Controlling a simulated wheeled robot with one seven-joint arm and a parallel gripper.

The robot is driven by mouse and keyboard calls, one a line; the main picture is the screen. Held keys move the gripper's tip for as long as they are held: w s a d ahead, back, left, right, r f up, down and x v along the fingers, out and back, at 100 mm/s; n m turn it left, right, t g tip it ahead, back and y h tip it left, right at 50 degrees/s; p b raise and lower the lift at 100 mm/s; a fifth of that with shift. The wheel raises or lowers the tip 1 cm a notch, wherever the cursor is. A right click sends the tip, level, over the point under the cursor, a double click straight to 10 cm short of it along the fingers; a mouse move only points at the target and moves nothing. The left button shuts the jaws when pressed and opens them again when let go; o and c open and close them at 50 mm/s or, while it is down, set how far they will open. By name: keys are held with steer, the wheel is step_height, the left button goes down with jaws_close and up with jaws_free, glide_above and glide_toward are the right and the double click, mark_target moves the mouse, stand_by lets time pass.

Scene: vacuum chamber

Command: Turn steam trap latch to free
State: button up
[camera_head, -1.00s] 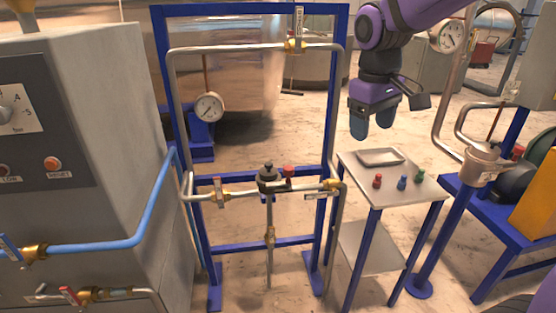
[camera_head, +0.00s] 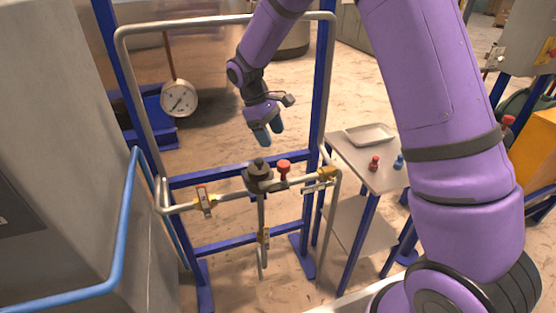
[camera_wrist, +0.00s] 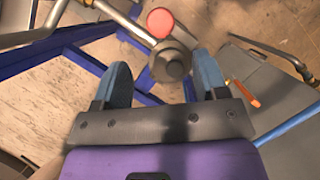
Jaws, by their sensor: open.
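The steam trap appears to be the dark grey round body (camera_head: 258,180) on the middle pipe of the blue frame, with a stubby black top. A red knob (camera_head: 283,167) stands just right of it. I cannot tell which part is the latch. My gripper (camera_head: 269,133) is open and empty, pointing down above the trap and apart from it. In the wrist view the grey body (camera_wrist: 172,62) shows between the finger lines of my gripper (camera_wrist: 161,74), with the red knob (camera_wrist: 160,22) beyond it.
Valves sit along the pipe, left (camera_head: 204,200), right (camera_head: 326,174) and below (camera_head: 263,238). A gauge (camera_head: 179,99) hangs at upper left. A side table (camera_head: 350,150) with a tray (camera_head: 370,134) and small knobs stands right. A grey cabinet (camera_head: 60,160) with a blue pipe (camera_head: 125,230) fills the left.

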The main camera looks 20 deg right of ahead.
mark_target(283, 163)
steer(key=x, duration=1)
steer(key=shift+s+d+f, duration=0.1)
steer(key=shift+s+f, duration=0.05)
steer(key=shift+f, duration=0.1)
jaws_close()
